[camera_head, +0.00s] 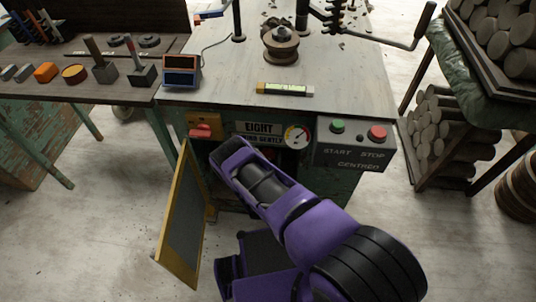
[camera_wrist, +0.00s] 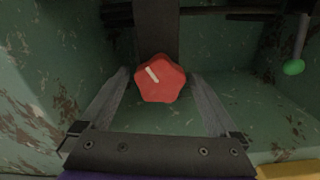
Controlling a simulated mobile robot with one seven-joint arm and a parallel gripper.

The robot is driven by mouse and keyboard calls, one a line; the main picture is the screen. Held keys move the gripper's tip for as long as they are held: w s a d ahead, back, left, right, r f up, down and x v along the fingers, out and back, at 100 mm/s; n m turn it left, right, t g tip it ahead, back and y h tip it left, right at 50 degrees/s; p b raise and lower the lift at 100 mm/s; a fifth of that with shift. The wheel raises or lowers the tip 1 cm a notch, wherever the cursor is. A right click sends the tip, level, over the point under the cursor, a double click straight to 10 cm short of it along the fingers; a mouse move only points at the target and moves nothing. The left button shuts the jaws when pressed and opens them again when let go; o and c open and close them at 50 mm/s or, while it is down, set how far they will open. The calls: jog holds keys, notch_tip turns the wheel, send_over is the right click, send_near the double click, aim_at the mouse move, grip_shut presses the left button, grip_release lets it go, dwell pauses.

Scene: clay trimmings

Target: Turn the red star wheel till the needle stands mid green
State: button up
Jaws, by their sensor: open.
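The red star wheel (camera_wrist: 161,78) shows in the wrist view, a knob with rounded points and a pale mark on its upper left face. My gripper (camera_wrist: 159,75) is open, with one finger on each side of the wheel. Gaps show between the fingers and the wheel, and I cannot see contact. In the head view, the round gauge (camera_head: 297,137) is on the machine's front, beside the EIGHT plate (camera_head: 262,128). Its face has coloured parts, but the needle is too small to read. My purple arm reaches toward the machine's front, and my fingertips are hidden there.
A yellow-edged door (camera_head: 183,222) hangs open left of my arm. A red switch (camera_head: 205,131) is above it. A start and stop box (camera_head: 353,148) is right of the gauge. In the wrist view, green walls surround the wheel and a green-knobbed lever (camera_wrist: 294,66) is at right.

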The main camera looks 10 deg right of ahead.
jog(key=c, duration=1.4)
jog(key=shift+n, duration=0.5)
jog(key=n, duration=0.5)
jog(key=shift+n, duration=0.3)
jog(key=n, duration=0.5)
jog(key=o, duration=1.4)
